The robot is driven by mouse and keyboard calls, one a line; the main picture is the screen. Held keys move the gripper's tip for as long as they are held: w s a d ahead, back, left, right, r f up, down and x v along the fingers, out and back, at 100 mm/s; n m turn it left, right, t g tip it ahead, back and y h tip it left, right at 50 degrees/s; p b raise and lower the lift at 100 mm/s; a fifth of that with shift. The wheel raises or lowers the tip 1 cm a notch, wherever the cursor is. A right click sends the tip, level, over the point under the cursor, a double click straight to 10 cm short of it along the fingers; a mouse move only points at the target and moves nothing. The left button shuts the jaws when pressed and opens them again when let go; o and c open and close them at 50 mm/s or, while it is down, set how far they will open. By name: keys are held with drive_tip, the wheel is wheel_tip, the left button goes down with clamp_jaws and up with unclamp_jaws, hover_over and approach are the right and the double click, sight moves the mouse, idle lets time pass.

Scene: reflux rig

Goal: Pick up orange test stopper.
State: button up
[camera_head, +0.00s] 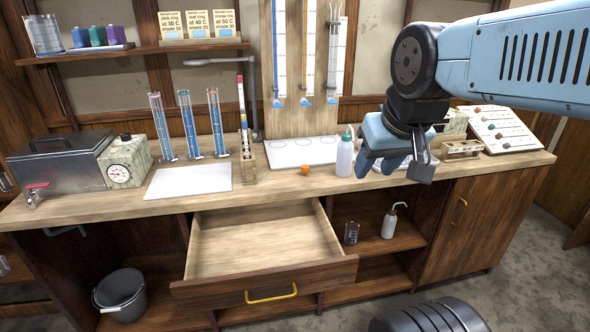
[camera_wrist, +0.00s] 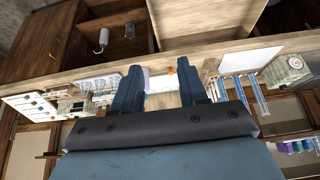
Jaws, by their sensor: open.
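The small orange test stopper (camera_head: 305,170) stands on the wooden bench top, near its front edge and left of a white wash bottle. It also shows in the wrist view (camera_wrist: 171,71), between and beyond my fingertips. My gripper (camera_head: 388,168) is above the bench at the right of the wash bottle, apart from the stopper. In the wrist view my gripper (camera_wrist: 160,88) has its two blue fingers spread, with nothing between them.
The white wash bottle (camera_head: 345,157) stands between the stopper and my gripper. An empty drawer (camera_head: 262,244) is pulled out below the bench. Several blue cylinders (camera_head: 187,124) stand to the left, behind a white mat (camera_head: 188,181). Bare wood surrounds the stopper.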

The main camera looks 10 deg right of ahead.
drive_tip(key=shift+o, duration=1.5)
drive_tip(key=shift+w, duration=0.35)
drive_tip(key=w+d+f+n+t+h, duration=0.15)
drive_tip(key=w+f, duration=0.25)
drive_tip(key=w, duration=0.8)
drive_tip(key=n+t+y, duration=0.3)
drive_tip(key=t, duration=0.2)
approach(307, 168)
drive_tip(key=a+v, duration=0.1)
drive_tip(key=v, duration=0.7)
drive_tip(key=w+d+f+m+t+y, duration=0.2)
drive_tip(key=w+f+t, duration=0.25)
drive_tip(key=f, duration=0.45)
drive_tip(key=x, duration=0.7)
drive_tip(key=shift+w+a+r, duration=0.15)
drive_tip(key=shift+a, duration=0.1)
drive_tip(key=shift+r+x, duration=0.2)
drive_tip(key=shift+x, duration=1.2)
drive_tip(key=shift+r+x, duration=0.2)
drive_tip(key=shift+x, duration=1.2)
